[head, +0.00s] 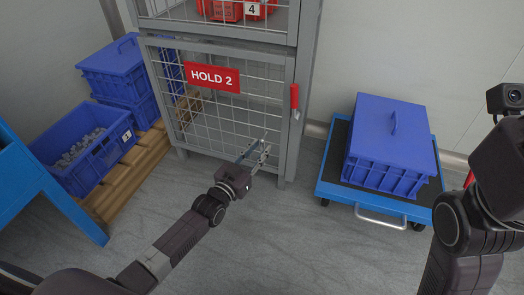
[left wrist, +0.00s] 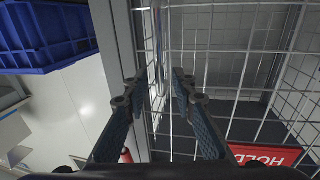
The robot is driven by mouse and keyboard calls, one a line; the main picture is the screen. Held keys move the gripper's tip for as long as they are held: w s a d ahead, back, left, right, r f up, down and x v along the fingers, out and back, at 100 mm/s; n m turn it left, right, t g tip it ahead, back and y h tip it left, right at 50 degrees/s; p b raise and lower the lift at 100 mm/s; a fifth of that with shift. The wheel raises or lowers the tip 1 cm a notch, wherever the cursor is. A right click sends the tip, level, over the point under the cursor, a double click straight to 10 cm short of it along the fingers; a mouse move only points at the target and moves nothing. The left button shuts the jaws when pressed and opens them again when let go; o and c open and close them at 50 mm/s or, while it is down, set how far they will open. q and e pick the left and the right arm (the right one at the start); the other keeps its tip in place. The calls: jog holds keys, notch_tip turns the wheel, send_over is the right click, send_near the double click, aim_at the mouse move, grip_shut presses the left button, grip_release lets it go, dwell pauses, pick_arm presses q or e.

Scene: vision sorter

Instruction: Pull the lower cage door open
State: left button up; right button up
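The lower cage door (head: 215,118) is a grey wire-mesh panel with a red HOLD 2 sign (head: 212,77). It appears to stand in line with the cage front. My left gripper (head: 262,150) is at the lower right part of the door, below the handle. In the left wrist view its two fingers (left wrist: 158,80) are apart, with mesh and a narrow upright metal bar seen between them. Whether they touch the bar is unclear. My right arm is at the right edge; its fingers are not in view.
A blue lidded crate (head: 392,140) sits on a blue trolley (head: 325,165) right of the cage. Blue bins (head: 85,170) stand on a wooden pallet (head: 130,178) at left, near a blue table (head: 25,190). The floor before the cage is clear.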

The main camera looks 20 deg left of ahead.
pick_arm(q)
jog(key=shift+x, duration=0.85)
grip_shut()
